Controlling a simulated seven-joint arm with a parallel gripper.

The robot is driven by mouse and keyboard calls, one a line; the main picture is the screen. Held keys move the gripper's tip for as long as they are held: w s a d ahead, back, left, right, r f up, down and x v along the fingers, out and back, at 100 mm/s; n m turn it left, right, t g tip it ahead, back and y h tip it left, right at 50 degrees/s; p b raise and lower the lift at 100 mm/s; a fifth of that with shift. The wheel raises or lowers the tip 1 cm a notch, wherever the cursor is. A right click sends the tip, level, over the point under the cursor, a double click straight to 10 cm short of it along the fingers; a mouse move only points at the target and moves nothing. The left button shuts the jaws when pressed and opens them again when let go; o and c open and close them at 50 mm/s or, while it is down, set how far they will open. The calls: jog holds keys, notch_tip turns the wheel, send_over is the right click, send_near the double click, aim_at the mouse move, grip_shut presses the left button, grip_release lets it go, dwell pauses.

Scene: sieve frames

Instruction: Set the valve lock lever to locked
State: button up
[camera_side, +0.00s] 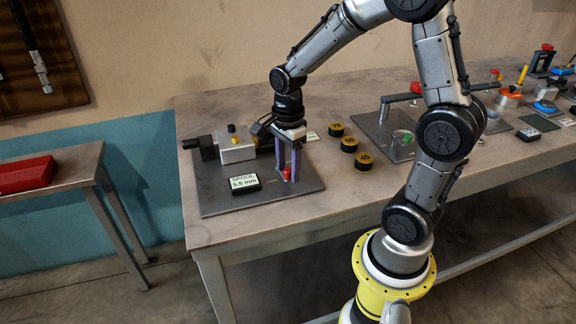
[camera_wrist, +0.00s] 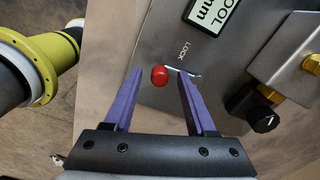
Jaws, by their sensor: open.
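The valve lock lever shows as a red knob (camera_wrist: 159,76) beside the printed word LOCK in the wrist view. A thin bright strip lies on the plate beside the knob. In the side view the red knob (camera_side: 287,174) stands near the front right of a grey plate (camera_side: 225,204). My gripper (camera_wrist: 158,75) is open, with a purple finger on each side of the knob; I cannot tell whether either finger touches it. In the side view my gripper (camera_side: 289,178) points down over the plate. The lever's set position cannot be read clearly.
A display (camera_side: 245,184) reading SPOOL 5.5 mm sits left of the knob. Several black and yellow discs (camera_side: 348,144) lie to the right. A red box (camera_side: 24,174) rests on a side bench.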

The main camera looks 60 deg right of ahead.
aim_at(288, 170)
notch_tip(288, 170, up, 14)
dwell(0.6)
jog(key=s+a+r+n+t, duration=0.3)
jog(key=s+a+n, duration=0.3)
jog(key=s, duration=0.1)
jog(key=s+a+f+n+t, duration=0.2)
jog(key=s+f+n, duration=0.2)
jog(key=n, duration=1.3)
jog(key=shift+s+a+f+t, duration=0.15)
jog(key=shift+s+t, duration=0.15)
jog(key=shift+s, duration=0.45)
